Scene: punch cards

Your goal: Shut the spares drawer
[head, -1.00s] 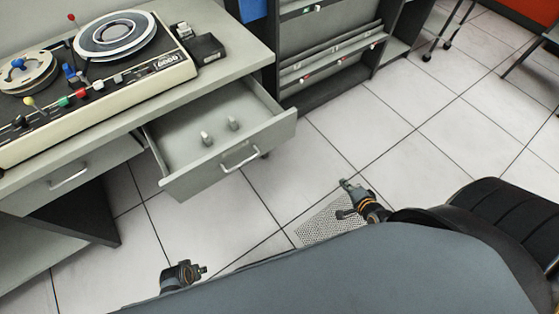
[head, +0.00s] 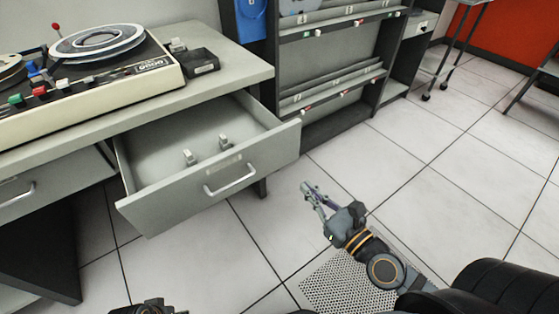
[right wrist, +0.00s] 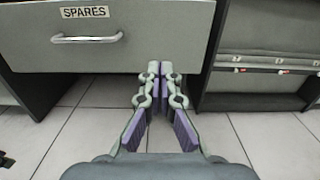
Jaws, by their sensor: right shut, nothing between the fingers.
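The spares drawer (head: 215,185) is pulled out from under the grey desk and stands open, with two small pale pegs in it. Its front with the silver handle (head: 231,181) faces me. In the right wrist view the drawer front (right wrist: 190,40) carries a SPARES label. My right gripper (head: 309,190) is shut and empty, to the right of the drawer front and apart from it in the head view. In the right wrist view its fingers (right wrist: 167,68) point at the drawer's lower edge. My left gripper (head: 150,308) shows only partly at the bottom edge.
A tape machine (head: 90,75) and a black box (head: 201,62) stand on the desk (head: 215,90). A closed drawer (head: 60,185) is on the left. A dark rack (head: 335,70) stands behind. The tiled floor between is clear.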

